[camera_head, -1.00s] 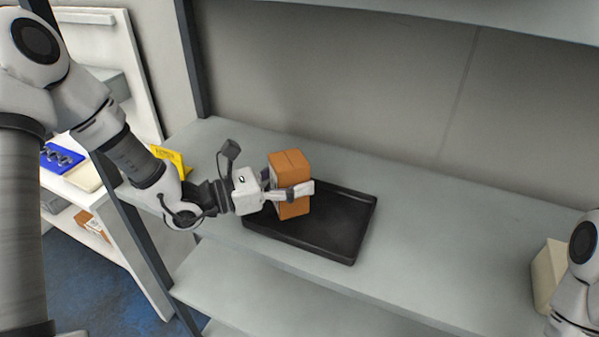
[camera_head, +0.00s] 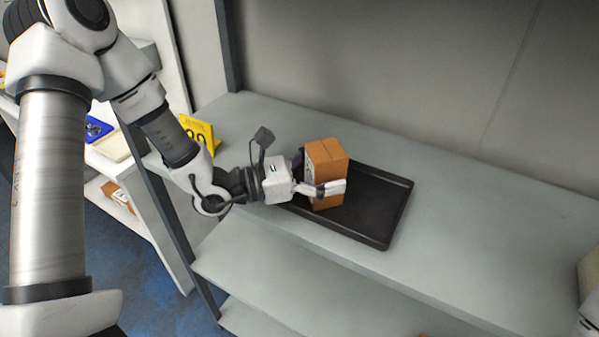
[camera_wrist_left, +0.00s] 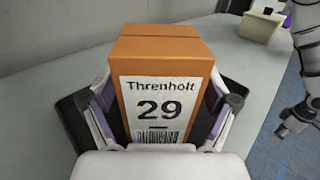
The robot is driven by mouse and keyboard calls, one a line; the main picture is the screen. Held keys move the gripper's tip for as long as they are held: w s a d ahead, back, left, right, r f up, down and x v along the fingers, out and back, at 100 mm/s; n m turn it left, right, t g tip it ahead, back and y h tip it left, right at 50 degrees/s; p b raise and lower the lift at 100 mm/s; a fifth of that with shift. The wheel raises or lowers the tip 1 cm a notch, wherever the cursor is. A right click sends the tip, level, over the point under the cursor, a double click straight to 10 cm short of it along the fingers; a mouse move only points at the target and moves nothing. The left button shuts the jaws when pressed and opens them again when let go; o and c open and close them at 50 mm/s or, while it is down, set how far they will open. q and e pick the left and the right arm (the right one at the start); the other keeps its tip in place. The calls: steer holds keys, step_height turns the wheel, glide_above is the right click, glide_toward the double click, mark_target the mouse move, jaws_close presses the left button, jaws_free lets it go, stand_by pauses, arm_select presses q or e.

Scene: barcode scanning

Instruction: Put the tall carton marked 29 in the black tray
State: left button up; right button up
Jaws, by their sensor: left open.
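The tall orange-brown carton (camera_head: 330,158) stands upright in the left part of the black tray (camera_head: 378,232) on the grey shelf. In the left wrist view the carton (camera_wrist_left: 160,52) shows a white label reading "Threnholt 29" above a barcode. My left gripper (camera_head: 325,188) is open, with one finger on each side of the carton. Whether the fingers still touch it is hard to tell.
A yellow number sign (camera_head: 198,132) stands on the shelf left of the tray, close to my left arm. A cream box (camera_head: 590,275) is at the right edge. A side unit at left holds a blue tray (camera_head: 97,128).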

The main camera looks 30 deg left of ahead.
mark_target(310, 170)
arm_select(q)
steer(key=v, duration=0.3)
steer(key=p+v, duration=0.1)
steer(key=v, duration=0.3)
steer(key=shift+r, duration=0.25)
steer(key=shift+s+a+p, duration=0.25)
steer(key=shift+s+p, duration=0.05)
steer(key=shift+p, duration=0.05)
steer(key=shift+s+a+r+p, duration=0.1)
steer(key=shift+s+a+p, duration=0.05)
steer(key=shift+s+p, duration=0.2)
steer(key=p+v, duration=0.2)
steer(key=p, duration=0.2)
steer(key=shift+r+p, duration=0.15)
steer(key=shift+p, duration=0.15)
steer(key=shift+s+a+f+p, duration=0.3)
steer(key=shift+s+f+p, duration=0.05)
steer(key=shift+f, duration=0.15)
